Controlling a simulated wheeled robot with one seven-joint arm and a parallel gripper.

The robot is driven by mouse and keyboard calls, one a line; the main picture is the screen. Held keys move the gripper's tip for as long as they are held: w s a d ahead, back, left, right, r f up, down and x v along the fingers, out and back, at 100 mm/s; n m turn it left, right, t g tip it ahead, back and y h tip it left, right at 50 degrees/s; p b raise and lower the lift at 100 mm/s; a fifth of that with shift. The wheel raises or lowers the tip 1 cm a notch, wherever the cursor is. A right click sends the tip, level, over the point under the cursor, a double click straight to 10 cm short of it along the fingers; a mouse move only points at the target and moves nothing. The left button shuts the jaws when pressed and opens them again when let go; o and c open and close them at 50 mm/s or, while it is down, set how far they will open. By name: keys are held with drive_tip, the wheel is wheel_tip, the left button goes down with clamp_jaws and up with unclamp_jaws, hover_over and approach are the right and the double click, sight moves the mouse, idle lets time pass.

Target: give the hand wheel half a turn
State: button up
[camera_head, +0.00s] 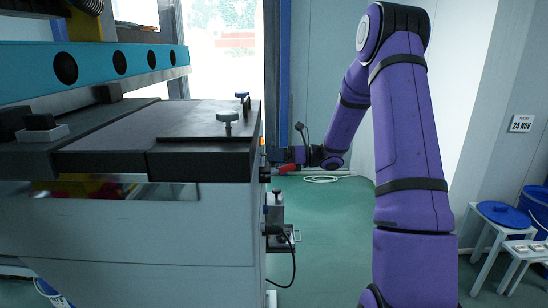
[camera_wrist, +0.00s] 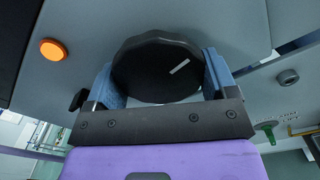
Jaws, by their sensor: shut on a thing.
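The hand wheel (camera_wrist: 150,72) is a round black wheel with a scalloped rim and a short white mark on its face. In the wrist view it sits at the upper middle, on a grey panel (camera_wrist: 75,15). The white mark lies right of the wheel's centre and slants up to the right. My gripper (camera_wrist: 160,78) has one blue finger on each side of the wheel and is shut on its rim. In the head view my gripper (camera_head: 276,155) is at the right side of the machine, and I cannot make out the wheel there.
An orange button (camera_wrist: 53,50) is left of the wheel, and a dark round knob (camera_wrist: 288,76) is to the right. In the head view a red handle (camera_head: 288,168) is just below my gripper. A stool (camera_head: 500,215) stands at the right. The green floor between is mostly clear.

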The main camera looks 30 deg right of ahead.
drive_tip(key=n, duration=0.4)
drive_tip(key=shift+n, duration=0.3)
drive_tip(key=n, duration=0.4)
drive_tip(key=shift+w+d, duration=0.1)
drive_tip(key=n, duration=0.5)
drive_tip(key=shift+w, duration=0.1)
drive_tip(key=n, duration=0.4)
drive_tip(key=shift+d+n, duration=0.1)
drive_tip(key=shift+n, duration=0.2)
drive_tip(key=n, duration=0.3)
drive_tip(key=shift+r+n, duration=0.1)
drive_tip(key=shift+n, duration=0.2)
drive_tip(key=n, duration=0.4)
drive_tip(key=shift+r, duration=0.1)
drive_tip(key=n, duration=0.4)
drive_tip(key=shift+r+n, duration=0.1)
drive_tip(key=shift+n, duration=1.8)
